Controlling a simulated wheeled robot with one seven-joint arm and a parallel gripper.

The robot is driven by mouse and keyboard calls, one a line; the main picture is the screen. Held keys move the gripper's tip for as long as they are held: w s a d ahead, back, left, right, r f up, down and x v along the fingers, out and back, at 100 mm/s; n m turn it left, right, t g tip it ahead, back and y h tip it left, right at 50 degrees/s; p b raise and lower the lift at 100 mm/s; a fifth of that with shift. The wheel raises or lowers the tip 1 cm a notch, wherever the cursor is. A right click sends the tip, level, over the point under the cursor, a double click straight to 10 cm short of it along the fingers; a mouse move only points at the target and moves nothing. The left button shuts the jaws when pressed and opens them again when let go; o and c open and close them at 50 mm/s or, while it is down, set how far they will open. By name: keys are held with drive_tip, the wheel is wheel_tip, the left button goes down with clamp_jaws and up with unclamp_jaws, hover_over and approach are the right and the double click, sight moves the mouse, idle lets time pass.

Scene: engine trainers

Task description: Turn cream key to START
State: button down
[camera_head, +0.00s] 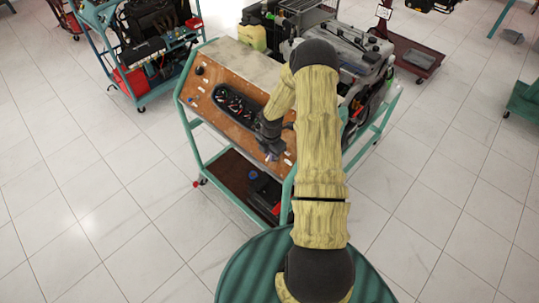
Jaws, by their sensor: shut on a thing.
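The engine trainer (186,110) is a green wheeled frame with a sloping wooden panel (214,118). A dark instrument cluster (232,104) with round gauges sits on the panel. My gripper (270,155) is at the lower right part of the panel, close to its surface, with small white labels beside it. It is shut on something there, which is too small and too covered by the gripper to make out. The cream key cannot be made out in this view, and neither can its turned position.
An engine (345,52) stands behind the panel on the same frame, near my arm. A yellowish container (252,36) is at its back left. Another trainer (150,70) stands at upper left. A dark red stand (418,58) is at upper right. Tiled floor lies open to the left and right.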

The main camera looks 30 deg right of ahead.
drive_tip(key=m+t+b, duration=0.1)
drive_tip(key=t+b, duration=0.1)
drive_tip(key=b, duration=0.1)
drive_tip(key=m+b, duration=0.1)
drive_tip(key=b, duration=0.1)
drive_tip(key=shift+s+d+f+m+t, duration=0.15)
drive_tip(key=shift+s+f+m+t, duration=0.15)
drive_tip(key=shift+f+t, duration=0.1)
drive_tip(key=m+t+b, duration=0.2)
drive_tip(key=b, duration=0.5)
drive_tip(key=shift+s+f+t, duration=0.1)
drive_tip(key=shift+s+t, duration=0.05)
drive_tip(key=shift+t, duration=0.15)
drive_tip(key=m+t+b, duration=0.1)
drive_tip(key=b, duration=0.2)
drive_tip(key=m+t+b, duration=0.1)
drive_tip(key=b, duration=0.3)
drive_tip(key=m+t+b, duration=0.1)
drive_tip(key=m+b, duration=0.1)
drive_tip(key=b, duration=0.2)
drive_tip(key=shift+s+f+h, duration=0.15)
drive_tip(key=shift+s+h, duration=0.1)
drive_tip(key=shift+h, duration=0.05)
drive_tip(key=m+t+b, duration=0.1)
drive_tip(key=b, duration=0.2)
drive_tip(key=shift+h, duration=0.3)
drive_tip(key=shift+s+r+t+b, duration=0.1)
drive_tip(key=shift+r+t+b, duration=0.2)
drive_tip(key=shift+b, duration=0.05)
